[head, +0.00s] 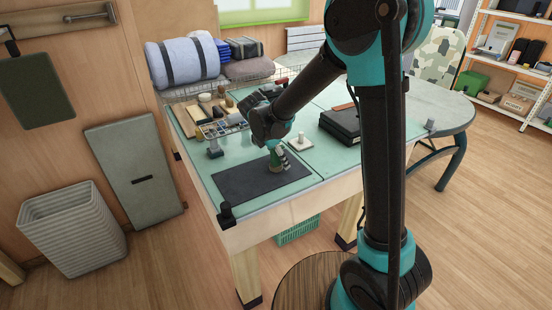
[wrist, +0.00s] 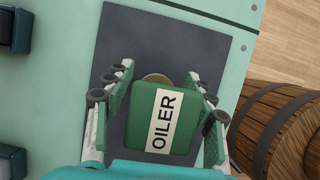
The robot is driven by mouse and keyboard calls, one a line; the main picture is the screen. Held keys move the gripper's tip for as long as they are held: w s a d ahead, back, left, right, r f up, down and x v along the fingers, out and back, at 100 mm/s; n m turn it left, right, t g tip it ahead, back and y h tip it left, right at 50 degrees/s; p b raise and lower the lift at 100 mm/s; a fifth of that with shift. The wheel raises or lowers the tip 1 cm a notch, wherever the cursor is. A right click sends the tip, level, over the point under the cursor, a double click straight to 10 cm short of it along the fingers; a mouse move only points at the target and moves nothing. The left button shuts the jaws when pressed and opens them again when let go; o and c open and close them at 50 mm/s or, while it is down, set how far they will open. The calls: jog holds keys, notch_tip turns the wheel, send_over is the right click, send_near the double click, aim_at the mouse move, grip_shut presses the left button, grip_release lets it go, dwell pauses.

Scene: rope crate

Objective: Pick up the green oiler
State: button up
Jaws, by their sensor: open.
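The green oiler (wrist: 178,122) has a white label reading OILER and stands over a dark mat (wrist: 150,45) in the wrist view. My gripper (wrist: 163,85) is open, with one finger on each side of the oiler. I cannot tell whether either finger touches it. In the head view my gripper (head: 281,160) points down over the right part of the dark mat (head: 245,184). The oiler is mostly hidden there by the gripper.
The mat lies on a pale green table (head: 225,163). A white block with a peg (head: 299,143) and a black case (head: 341,123) lie to the right. A wire rack (head: 222,127) and small items stand behind. A wooden barrel (wrist: 275,125) is beside the table.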

jog(key=shift+c, duration=0.6)
grip_shut()
jog(key=shift+r, duration=0.1)
